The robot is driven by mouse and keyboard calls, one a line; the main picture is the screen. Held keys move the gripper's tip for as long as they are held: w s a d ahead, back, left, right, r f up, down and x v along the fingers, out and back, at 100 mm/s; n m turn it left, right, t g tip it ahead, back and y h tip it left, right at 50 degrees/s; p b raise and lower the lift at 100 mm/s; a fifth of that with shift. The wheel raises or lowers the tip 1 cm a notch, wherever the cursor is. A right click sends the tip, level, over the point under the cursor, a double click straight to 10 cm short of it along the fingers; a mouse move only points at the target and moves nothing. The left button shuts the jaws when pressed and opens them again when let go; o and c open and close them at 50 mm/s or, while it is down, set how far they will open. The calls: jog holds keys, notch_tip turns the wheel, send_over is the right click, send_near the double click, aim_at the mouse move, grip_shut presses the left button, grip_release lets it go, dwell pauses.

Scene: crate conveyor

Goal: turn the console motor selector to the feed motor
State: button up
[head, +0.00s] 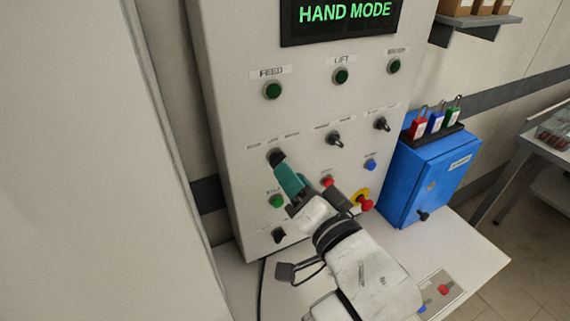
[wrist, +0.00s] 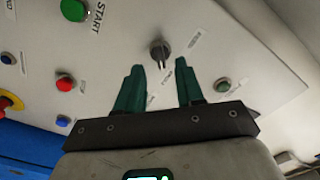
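The motor selector is a black knob (head: 276,155) on the light grey console panel (head: 232,150), below the FEED lamp (head: 273,91). In the wrist view the selector (wrist: 158,48) stands just ahead of the fingertips, centred in the gap between them. Its pointer direction is hard to read. My gripper (head: 282,168) has teal fingers and reaches the panel at the selector in the head view. In the wrist view my gripper (wrist: 158,66) is open, with nothing between its fingers. I cannot tell whether a finger touches the knob.
A green button (head: 275,201), red button (head: 327,182) and emergency stop (head: 363,200) are close to my gripper. Two more switches (head: 335,140) (head: 382,124) sit to the right. The display (head: 343,14) reads HAND MODE. A blue box (head: 425,175) with padlocks stands right.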

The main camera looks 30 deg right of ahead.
aim_at(278, 160)
jog(key=shift+w+p, duration=0.3)
jog(key=shift+w, duration=1.65)
jog(key=shift+c, duration=0.2)
grip_shut()
